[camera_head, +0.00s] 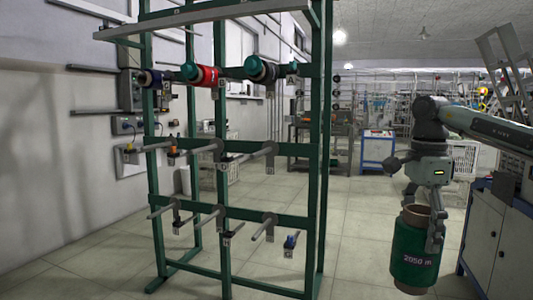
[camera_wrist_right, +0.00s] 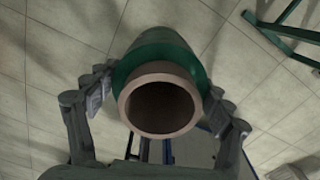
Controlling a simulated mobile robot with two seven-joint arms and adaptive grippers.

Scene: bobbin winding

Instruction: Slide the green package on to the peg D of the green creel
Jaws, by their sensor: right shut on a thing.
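The green package (camera_head: 408,255), marked "2050 m", hangs upright in my right gripper (camera_head: 436,232) at the right of the head view. Its brown tube end points up. In the right wrist view the green package (camera_wrist_right: 160,50) sits between the two fingers, and its open bore faces the camera. The green creel (camera_head: 317,180) stands left of the gripper, well apart from it. A peg with a tag that seems to read D (camera_head: 206,148) sticks out of its middle row and looks bare. My left gripper is not in view.
The creel's top row holds a red package (camera_head: 208,76) and dark ones (camera_head: 262,71). A blue cabinet (camera_head: 493,235) stands close right of the held package. Open floor (camera_head: 355,225) lies between creel and package.

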